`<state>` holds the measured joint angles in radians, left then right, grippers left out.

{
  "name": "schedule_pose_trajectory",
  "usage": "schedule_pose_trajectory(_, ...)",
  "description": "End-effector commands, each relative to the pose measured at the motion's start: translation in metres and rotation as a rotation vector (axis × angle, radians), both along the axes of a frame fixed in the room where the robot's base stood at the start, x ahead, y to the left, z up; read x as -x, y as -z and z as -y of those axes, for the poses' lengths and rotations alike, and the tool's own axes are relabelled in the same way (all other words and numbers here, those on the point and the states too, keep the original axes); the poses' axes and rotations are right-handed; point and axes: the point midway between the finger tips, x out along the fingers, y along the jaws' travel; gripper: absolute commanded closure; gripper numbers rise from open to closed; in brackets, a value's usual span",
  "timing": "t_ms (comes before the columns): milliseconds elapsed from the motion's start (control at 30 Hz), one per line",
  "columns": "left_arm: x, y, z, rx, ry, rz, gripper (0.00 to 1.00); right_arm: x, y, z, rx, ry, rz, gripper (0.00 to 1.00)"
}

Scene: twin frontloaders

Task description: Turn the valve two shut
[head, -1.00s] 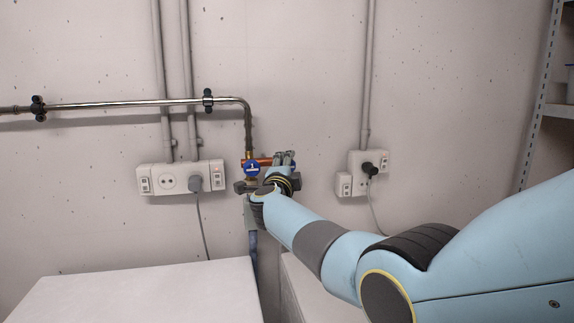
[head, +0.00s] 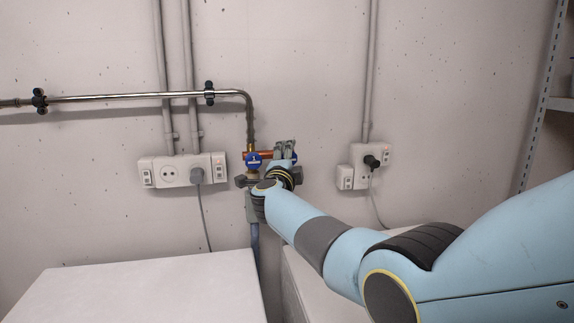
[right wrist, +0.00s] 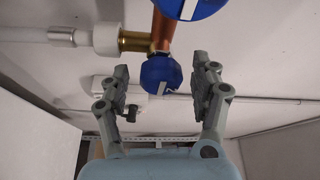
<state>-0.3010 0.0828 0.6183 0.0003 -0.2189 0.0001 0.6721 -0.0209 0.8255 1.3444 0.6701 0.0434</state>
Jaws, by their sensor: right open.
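A round blue valve knob (head: 253,161) with a white mark sits below the bent pipe in the head view. In the right wrist view a blue knob (right wrist: 160,74) with a small white mark lies between the open fingers of my right gripper (right wrist: 162,80), with a gap on both sides. A second blue knob (right wrist: 190,6) with a white bar is cut off at the top. I cannot read which is valve two. My left gripper is not in view.
A copper pipe (right wrist: 163,28) and a brass fitting (right wrist: 133,40) are close to the knobs. Wall sockets stand left (head: 182,171) and right (head: 371,160) of the valves. A white box top (head: 150,290) fills the lower left. Shelving stands at the far right.

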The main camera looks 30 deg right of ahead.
Motion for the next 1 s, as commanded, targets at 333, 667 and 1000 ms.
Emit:
schedule_pose_trajectory(333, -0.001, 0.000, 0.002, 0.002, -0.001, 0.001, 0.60, 0.041, 0.006, -0.031, -0.003, -0.002, -0.002, 0.36)
schedule_pose_trajectory(667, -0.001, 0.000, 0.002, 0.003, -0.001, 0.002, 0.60, 0.056, 0.006, -0.042, -0.003, -0.001, -0.001, 0.36)
schedule_pose_trajectory(1000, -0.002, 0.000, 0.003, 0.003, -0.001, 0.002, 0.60, 0.056, 0.006, -0.042, -0.002, 0.000, -0.001, 0.36)
